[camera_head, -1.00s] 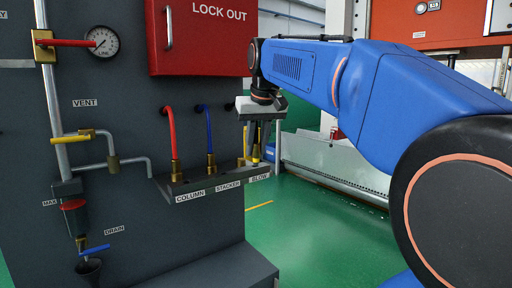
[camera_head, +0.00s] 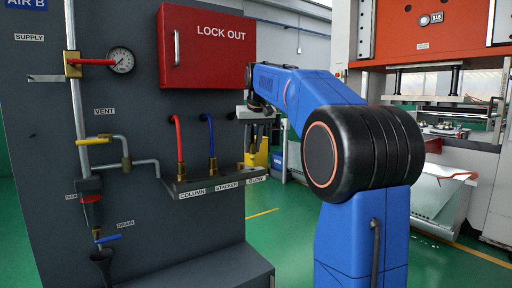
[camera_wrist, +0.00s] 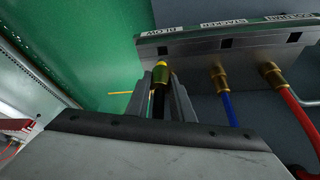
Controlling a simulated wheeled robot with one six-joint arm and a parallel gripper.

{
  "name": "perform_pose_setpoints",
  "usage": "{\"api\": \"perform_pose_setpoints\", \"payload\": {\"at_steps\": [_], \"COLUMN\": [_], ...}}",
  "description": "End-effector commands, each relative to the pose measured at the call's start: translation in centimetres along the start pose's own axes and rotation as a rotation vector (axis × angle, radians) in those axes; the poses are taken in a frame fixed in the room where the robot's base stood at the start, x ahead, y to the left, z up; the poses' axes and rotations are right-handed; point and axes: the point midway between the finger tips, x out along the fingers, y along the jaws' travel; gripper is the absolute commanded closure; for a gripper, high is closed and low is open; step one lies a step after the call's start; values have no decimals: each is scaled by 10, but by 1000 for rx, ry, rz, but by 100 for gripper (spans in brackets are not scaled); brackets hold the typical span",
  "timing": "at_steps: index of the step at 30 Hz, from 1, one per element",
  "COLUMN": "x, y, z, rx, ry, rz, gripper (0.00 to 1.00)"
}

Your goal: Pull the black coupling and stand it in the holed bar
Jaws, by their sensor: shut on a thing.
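The holed bar (camera_head: 232,177) is a grey ledge on the dark panel, labelled COLUMN, STACKER and BLOW. In the wrist view the bar (camera_wrist: 190,47) shows square openings in its face. My gripper (camera_head: 258,146) is at its BLOW end. In the wrist view my gripper (camera_wrist: 160,80) is shut on the black coupling (camera_wrist: 159,74), which has a brass body, a yellow end and a black hose. The coupling's end lies close to the bar's edge at BLOW; I cannot tell whether it sits in the bar. The head view does not show the coupling clearly.
A red hose (camera_head: 179,138) and a blue hose (camera_head: 211,135) stand in the bar beside my gripper. The red LOCK OUT box (camera_head: 205,55) is above. A valve pipe (camera_head: 73,100) runs at left. Green floor (camera_head: 285,230) is open at right.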

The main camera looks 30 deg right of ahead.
Motion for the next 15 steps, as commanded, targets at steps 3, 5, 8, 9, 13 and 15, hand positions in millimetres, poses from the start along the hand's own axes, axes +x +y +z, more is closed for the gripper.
{"api": "perform_pose_setpoints", "payload": {"at_steps": [3, 5, 8, 9, 13, 15], "x": [3, 5, 9, 11, 18, 22], "y": [0, 0, 0, 0, 0, 0], "z": [-3, -3, -1, 0, 4, 5], "rx": [0, 0, 0, 0, 0, 0], "ry": [0, 0, 1, 1, 0, 1], "rz": [0, 0, 0, 0, 0, 0], "gripper": [100, 100, 100, 100, 100, 100]}}
